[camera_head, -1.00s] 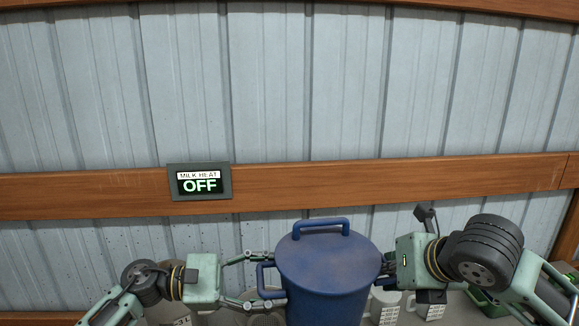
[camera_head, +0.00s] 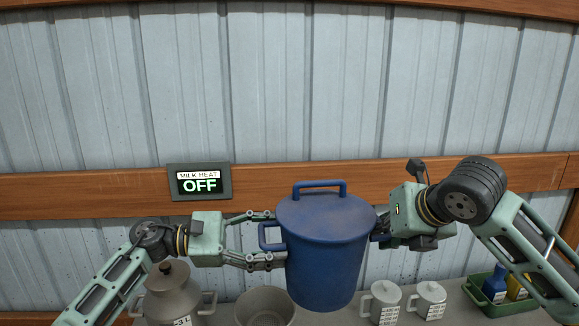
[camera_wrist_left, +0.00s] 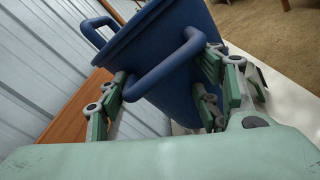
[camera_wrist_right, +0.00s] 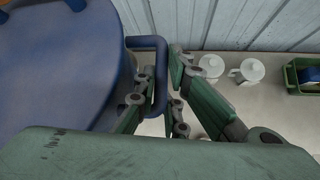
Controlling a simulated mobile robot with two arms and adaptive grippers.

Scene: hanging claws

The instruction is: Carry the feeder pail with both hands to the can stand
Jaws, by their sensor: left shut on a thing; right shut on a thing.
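The feeder pail (camera_head: 323,255) is blue with a lid and a top handle, and hangs upright above the counter between my two grippers. My left gripper (camera_head: 274,238) is shut on its left side handle; the left wrist view shows the handle (camera_wrist_left: 165,66) between the fingers. My right gripper (camera_head: 383,227) is shut on the right side handle (camera_wrist_right: 160,75), seen between the fingers in the right wrist view. The pail's far side is hidden. I cannot make out which thing is the can stand.
On the counter below stand a grey milk can (camera_head: 172,297), a grey bowl (camera_head: 264,307), two light grey mugs (camera_head: 383,301) (camera_head: 430,299) and a green tray (camera_head: 487,308) with bottles. A wall sign (camera_head: 200,182) reads "MILK HEAT OFF". The corrugated wall is behind.

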